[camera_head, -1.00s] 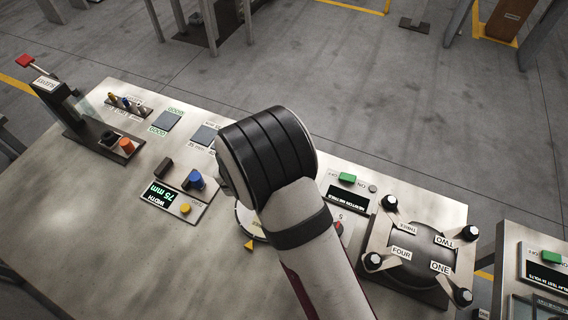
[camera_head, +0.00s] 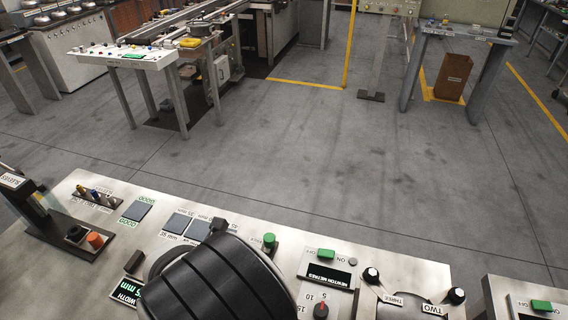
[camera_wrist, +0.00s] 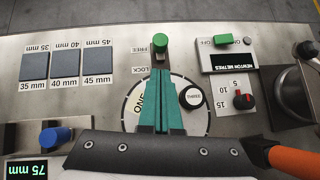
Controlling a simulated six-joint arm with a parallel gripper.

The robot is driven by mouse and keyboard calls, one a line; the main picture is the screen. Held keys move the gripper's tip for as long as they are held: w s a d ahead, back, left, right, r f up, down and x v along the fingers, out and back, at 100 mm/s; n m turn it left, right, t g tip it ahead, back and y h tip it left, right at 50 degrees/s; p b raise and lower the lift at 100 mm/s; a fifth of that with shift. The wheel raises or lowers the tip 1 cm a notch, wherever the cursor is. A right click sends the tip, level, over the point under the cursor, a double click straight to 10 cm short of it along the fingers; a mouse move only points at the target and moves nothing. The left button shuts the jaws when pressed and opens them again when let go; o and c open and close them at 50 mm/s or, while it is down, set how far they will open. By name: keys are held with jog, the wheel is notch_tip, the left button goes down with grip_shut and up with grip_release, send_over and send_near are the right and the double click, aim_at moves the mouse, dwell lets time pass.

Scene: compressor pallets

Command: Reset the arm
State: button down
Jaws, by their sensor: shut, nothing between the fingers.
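My gripper (camera_wrist: 161,75) shows in the wrist view as two teal fingers pressed together, shut and empty. It is over a round white dial plate (camera_wrist: 134,108) marked ONE, with a black-and-white knob (camera_wrist: 191,97) to its right. In the head view my arm's black wrist covers the middle front of the bench, and the fingers are hidden.
The metal bench (camera_head: 75,248) carries a clamp plate with black knobs (camera_head: 456,296), a NEWTON METRES display (camera_head: 327,270), grey size pads (camera_head: 178,223) and an orange knob (camera_head: 95,240). An orange handle (camera_wrist: 292,160) is at the wrist view's lower right. Open floor lies beyond the bench.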

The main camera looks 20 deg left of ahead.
jog(key=s+d+r+m+g+h, duration=0.1)
jog(key=d+r+m+g, duration=0.15)
jog(key=d+m, duration=0.5)
jog(key=s+d+r+m+g+h, duration=0.15)
jog(key=d+r+m, duration=0.25)
jog(key=d+m, duration=0.4)
jog(key=s+d+r+m+g+h, duration=0.1)
jog(key=d+r+m+g, duration=0.15)
jog(key=d+m, duration=0.55)
jog(key=s+d+r+m+g+y, duration=0.1)
jog(key=s+m+y, duration=0.2)
jog(key=s+m, duration=0.4)
jog(key=s+d+r+m+g+y, duration=0.1)
jog(key=s+d+m+y, duration=0.1)
jog(key=s+m, duration=0.6)
jog(key=shift+r+m+y, duration=0.25)
jog(key=shift+m+y, duration=0.4)
jog(key=shift+y, duration=0.2)
jog(key=shift+d+g, duration=0.15)
jog(key=shift+g, duration=0.1)
